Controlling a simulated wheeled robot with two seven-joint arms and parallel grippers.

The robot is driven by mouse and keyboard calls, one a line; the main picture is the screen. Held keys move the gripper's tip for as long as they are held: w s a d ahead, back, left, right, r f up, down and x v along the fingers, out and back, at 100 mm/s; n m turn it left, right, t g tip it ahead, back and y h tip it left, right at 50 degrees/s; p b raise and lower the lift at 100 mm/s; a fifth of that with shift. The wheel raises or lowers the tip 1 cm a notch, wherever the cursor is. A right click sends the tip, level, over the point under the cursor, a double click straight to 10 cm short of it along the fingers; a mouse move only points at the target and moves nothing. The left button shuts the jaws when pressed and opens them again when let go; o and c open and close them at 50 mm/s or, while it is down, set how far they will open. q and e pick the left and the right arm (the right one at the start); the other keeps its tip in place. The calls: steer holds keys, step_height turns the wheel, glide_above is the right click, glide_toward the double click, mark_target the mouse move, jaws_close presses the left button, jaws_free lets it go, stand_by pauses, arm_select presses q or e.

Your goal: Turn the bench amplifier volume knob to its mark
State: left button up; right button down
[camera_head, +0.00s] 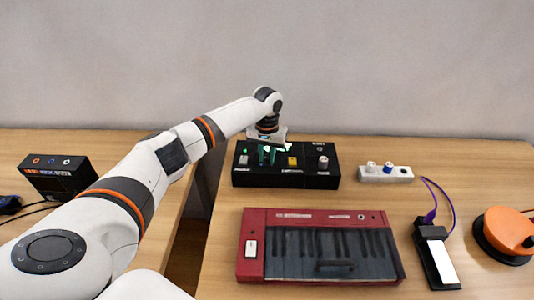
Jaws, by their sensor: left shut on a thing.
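The bench amplifier, a black box (310,182), stands at the back of the right-hand table. A grey-pink knob (323,162) sits at the right of its top, and a yellow part (292,161) sits near its middle. My left gripper (267,156), with green fingertips, is over the left part of the amplifier's top. It is shut on a knob there, which the fingers mostly hide. The knob's mark and its angle cannot be made out. My right gripper is not in view.
A red keyboard (255,225) lies in front of the amplifier. A white strip with plugs (386,173), a black device with a purple cable (437,258) and an orange round thing (508,230) are to the right. Another black box (58,176) stands on the left table, across a gap.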

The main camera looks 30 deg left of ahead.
arm_select(q)
steer(key=shift+r+m+p, duration=0.2)
steer(key=shift+m+p, duration=0.6)
steer(key=shift+m, duration=0.2)
steer(key=m+p, duration=0.1)
steer(key=m, duration=0.1)
steer(key=shift+m, duration=0.3)
steer(key=m+p, duration=0.1)
steer(key=m, duration=0.2)
steer(key=shift+f+m+p, duration=0.1)
steer(key=shift+m+p, duration=0.2)
steer(key=m, duration=0.3)
steer(key=shift+w+m, duration=0.1)
steer(key=shift+m, duration=0.2)
steer(key=m, duration=0.3)
steer(key=shift+m+p, duration=0.35)
steer(key=shift+m, duration=0.05)
steer(key=m, duration=0.4)
steer(key=shift+f, duration=0.1)
steer(key=m, duration=0.4)
steer(key=shift+m+b, duration=0.35)
steer(key=shift+m, duration=1.95)
